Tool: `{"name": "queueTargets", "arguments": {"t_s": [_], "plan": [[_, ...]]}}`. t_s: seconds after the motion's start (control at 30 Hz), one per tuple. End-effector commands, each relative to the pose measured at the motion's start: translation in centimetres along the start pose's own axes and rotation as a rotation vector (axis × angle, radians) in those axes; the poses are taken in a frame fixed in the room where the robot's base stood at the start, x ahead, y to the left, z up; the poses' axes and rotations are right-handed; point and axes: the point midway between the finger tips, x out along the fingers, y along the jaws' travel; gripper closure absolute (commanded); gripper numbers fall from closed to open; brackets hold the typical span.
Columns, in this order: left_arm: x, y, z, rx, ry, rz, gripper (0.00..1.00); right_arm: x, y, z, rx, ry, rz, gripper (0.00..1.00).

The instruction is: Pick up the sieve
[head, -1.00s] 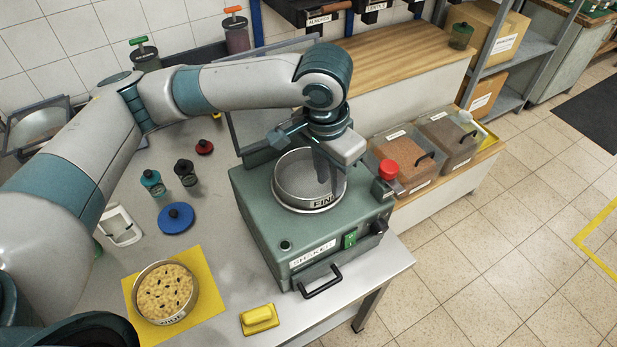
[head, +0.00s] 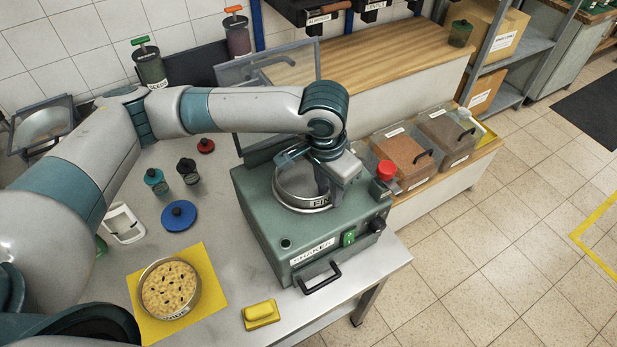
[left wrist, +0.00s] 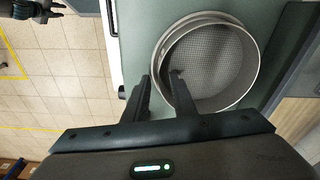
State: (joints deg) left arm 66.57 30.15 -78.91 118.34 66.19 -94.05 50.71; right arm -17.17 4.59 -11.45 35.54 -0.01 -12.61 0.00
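The round metal sieve marked FINE (head: 296,192) sits in the top of the green shaker (head: 262,212). Its mesh looks empty in the left wrist view (left wrist: 215,68). My left gripper (head: 324,190) is down at the sieve's right side. In the left wrist view its two fingers (left wrist: 161,76) are apart, one inside the sieve and one outside, with the rim wall between them. I cannot see them pressing on it. A second sieve (head: 168,312) with pale contents stands on a yellow mat (head: 211,270). My right gripper (left wrist: 42,8) is small at the wrist view's top left.
The shaker's clear lid (head: 285,72) stands raised behind the sieve. A red knob (head: 387,169) is close to the gripper's right. Bins of brown grains (head: 402,158) stand farther right. A blue lid (head: 179,214), small jars and a yellow block (head: 261,314) lie on the bench.

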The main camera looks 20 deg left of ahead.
Motion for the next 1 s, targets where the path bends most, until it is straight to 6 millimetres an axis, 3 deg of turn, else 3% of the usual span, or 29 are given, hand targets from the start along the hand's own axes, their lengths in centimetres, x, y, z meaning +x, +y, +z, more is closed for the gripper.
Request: {"name": "queueTargets", "arguments": {"t_s": [0.3,0.33,0.43,0.83,1.0], "plan": [[0.0,0.0,0.0,0.000,0.000,0.000,0.76,0.0,0.0,0.0,0.000,0.000,0.000,0.69],[0.0,0.0,0.0,0.000,0.000,0.000,0.78,0.0,0.0,0.0,0.000,0.000,0.000,0.69],[0.0,0.0,0.0,0.000,0.000,0.000,1.00,0.0,0.0,0.0,0.000,0.000,0.000,0.69],[-0.2,0.0,-0.1,0.000,0.002,-0.001,1.00,0.1,0.0,0.0,0.000,0.000,0.000,0.69],[-1.1,0.0,-0.3,0.000,0.003,0.000,1.00,0.5,0.0,0.1,0.000,-0.001,0.000,0.69]]}}
